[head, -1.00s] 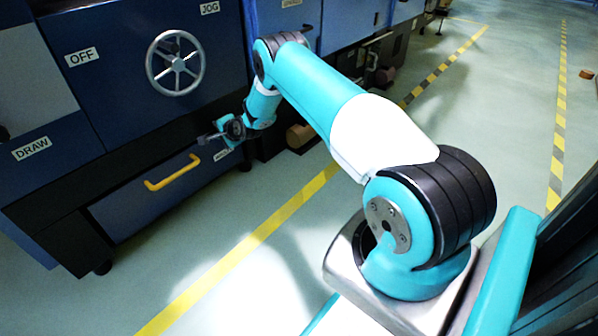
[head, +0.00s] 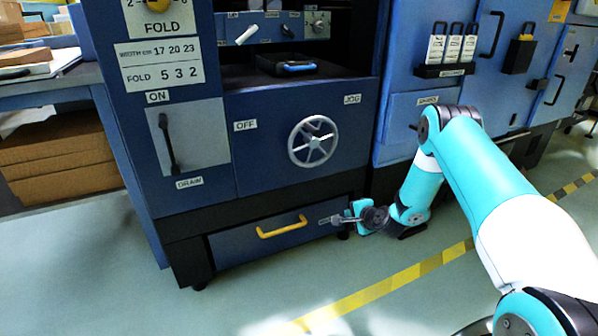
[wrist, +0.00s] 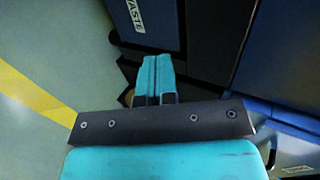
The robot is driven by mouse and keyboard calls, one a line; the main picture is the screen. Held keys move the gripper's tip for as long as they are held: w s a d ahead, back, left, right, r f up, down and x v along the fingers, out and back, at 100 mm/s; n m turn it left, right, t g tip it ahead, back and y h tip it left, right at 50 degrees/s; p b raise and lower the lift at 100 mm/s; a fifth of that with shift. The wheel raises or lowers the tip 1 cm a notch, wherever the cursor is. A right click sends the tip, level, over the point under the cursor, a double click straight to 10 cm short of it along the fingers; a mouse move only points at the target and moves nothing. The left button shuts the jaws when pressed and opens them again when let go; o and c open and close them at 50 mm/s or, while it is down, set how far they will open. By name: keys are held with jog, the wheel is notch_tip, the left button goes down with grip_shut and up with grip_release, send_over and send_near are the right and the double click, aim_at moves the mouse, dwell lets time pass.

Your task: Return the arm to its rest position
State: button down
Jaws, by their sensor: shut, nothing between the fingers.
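My gripper (head: 326,220) is at the end of my teal and white arm, low in front of the blue machine, just right of the yellow handle of the bottom drawer (head: 230,250). Its fingers look together and empty, pointing left, apart from the yellow handle (head: 282,227). In the wrist view, my gripper (wrist: 154,62) shows teal fingers close together with nothing between them. The arm is bent, with its forearm hanging down near the machine's right part.
The blue machine carries a handwheel (head: 313,142), a draw lever (head: 167,143) and an open bay holding a dark tray (head: 287,66). Cardboard (head: 60,155) lies under the left bench. The floor in front (head: 420,310) is clear, with a yellow line.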

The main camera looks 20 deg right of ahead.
jog(key=s+a+r+n+g+y+p, duration=0.1)
jog(key=s+a+r+n+g+y, duration=0.2)
jog(key=a+r+n, duration=0.95)
jog(key=s+a+r+n+g+y+p, duration=0.1)
jog(key=s+a+r+g, duration=0.1)
jog(key=s+a+r, duration=0.5)
jog(key=s+a+r+n+g+y, duration=0.1)
jog(key=s+a+r+n+g, duration=0.15)
jog(key=a+r, duration=0.55)
jog(key=s+r+n+g+h+p, duration=0.15)
jog(key=s+r+n, duration=0.3)
jog(key=s, duration=0.85)
jog(key=s+r+n+g, duration=0.35)
jog(key=s+r, duration=0.25)
jog(key=s, duration=0.8)
notch_tip(320, 180, up, 38)
jog(key=w+a+p, duration=0.1)
jog(key=p, duration=3.7)
jog(key=shift+t, duration=0.25)
